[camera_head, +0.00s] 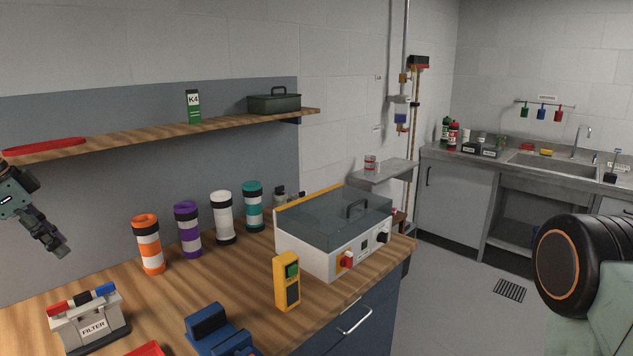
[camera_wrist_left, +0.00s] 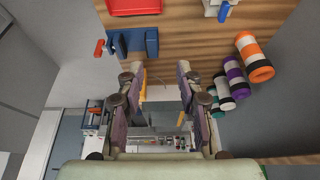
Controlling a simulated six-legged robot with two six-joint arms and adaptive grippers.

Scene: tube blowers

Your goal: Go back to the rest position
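My left gripper (camera_head: 60,250) hangs at the left edge of the head view, in the air left of the orange and white tube (camera_head: 148,244), touching nothing. In the left wrist view the left gripper (camera_wrist_left: 160,72) has its two fingers spread apart with nothing between them. My right gripper is not in view; only a dark round arm joint of mine shows at the right edge of the head view.
Purple (camera_head: 187,230), white (camera_head: 223,218) and teal (camera_head: 253,206) tubes stand in a row on the wooden bench. A lidded machine (camera_head: 335,235), yellow control box (camera_head: 287,282), filter box (camera_head: 88,322) and blue fixture (camera_head: 215,330) stand there too. A shelf (camera_head: 160,137) hangs above.

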